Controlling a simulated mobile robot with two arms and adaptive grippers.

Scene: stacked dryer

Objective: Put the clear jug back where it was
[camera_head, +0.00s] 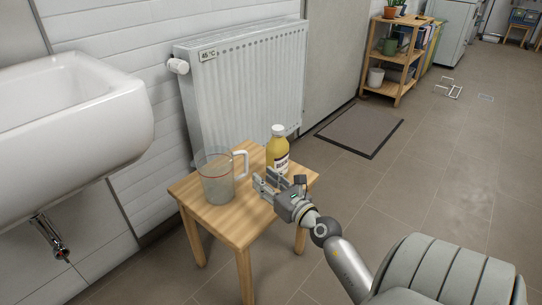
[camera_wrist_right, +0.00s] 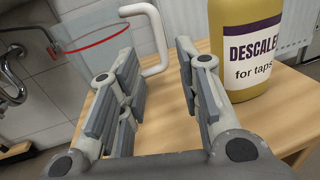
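The clear jug (camera_head: 217,180) stands upright on the small wooden table (camera_head: 240,229), with its white handle (camera_head: 243,161) toward the right. In the right wrist view the jug's clear wall and red line (camera_wrist_right: 95,42) show at the upper left, and the white handle (camera_wrist_right: 157,35) lies ahead, beyond the gap between my fingers. My right gripper (camera_head: 263,186) is open and empty just right of the jug. Its two spread fingers also fill the right wrist view (camera_wrist_right: 158,68). My left gripper is not in view.
A yellow descaler bottle (camera_head: 277,153) stands on the table behind my right gripper, close to the right finger in the wrist view (camera_wrist_right: 245,60). A radiator (camera_head: 245,85) and a white sink (camera_head: 70,115) stand behind and left. Open floor (camera_head: 440,185) lies to the right.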

